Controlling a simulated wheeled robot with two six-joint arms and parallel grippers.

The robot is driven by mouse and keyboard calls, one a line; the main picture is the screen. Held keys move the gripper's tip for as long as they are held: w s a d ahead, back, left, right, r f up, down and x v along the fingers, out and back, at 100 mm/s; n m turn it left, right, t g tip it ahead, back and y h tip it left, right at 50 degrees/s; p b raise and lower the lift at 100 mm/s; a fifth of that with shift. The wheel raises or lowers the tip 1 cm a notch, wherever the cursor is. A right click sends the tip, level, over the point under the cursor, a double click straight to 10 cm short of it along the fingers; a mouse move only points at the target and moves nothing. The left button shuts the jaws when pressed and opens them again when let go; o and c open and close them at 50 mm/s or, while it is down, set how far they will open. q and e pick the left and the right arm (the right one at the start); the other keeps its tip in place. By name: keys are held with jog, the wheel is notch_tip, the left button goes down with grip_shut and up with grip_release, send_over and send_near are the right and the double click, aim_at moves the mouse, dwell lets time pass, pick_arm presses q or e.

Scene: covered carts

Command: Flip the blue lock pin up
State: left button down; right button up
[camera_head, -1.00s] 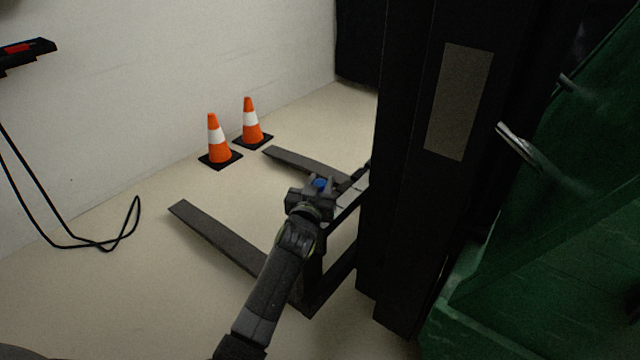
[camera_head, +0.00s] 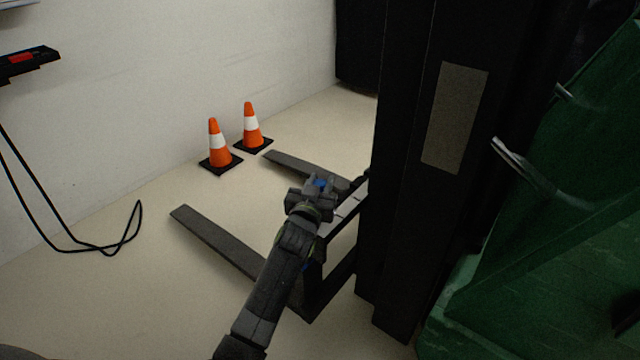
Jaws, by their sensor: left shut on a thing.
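The blue lock pin (camera_head: 320,184) shows as a small blue patch between the fingers of my left gripper (camera_head: 321,181), at the top of the fork carriage. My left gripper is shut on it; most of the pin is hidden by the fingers. Another small blue spot (camera_head: 305,266) shows lower down, beside my left arm. Two dark forks (camera_head: 222,242) reach out to the left from the carriage. My right gripper is not in view.
The tall black mast (camera_head: 400,220) stands just right of the gripper. A green cart or cover (camera_head: 560,240) with metal bars fills the right side. Two orange cones (camera_head: 219,146) stand by the wall. A black cable (camera_head: 70,244) hangs at left. Floor between is clear.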

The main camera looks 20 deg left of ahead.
pick_arm(q)
jog(key=shift+r, duration=0.25)
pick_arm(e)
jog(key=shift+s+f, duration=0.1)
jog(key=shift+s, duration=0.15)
pick_arm(q)
jog(key=c, duration=1.1)
grip_release()
jog(key=shift+s, duration=0.25)
jog(key=s+p, duration=0.5)
jog(key=s, duration=1.2)
jog(key=shift+d, duration=0.35)
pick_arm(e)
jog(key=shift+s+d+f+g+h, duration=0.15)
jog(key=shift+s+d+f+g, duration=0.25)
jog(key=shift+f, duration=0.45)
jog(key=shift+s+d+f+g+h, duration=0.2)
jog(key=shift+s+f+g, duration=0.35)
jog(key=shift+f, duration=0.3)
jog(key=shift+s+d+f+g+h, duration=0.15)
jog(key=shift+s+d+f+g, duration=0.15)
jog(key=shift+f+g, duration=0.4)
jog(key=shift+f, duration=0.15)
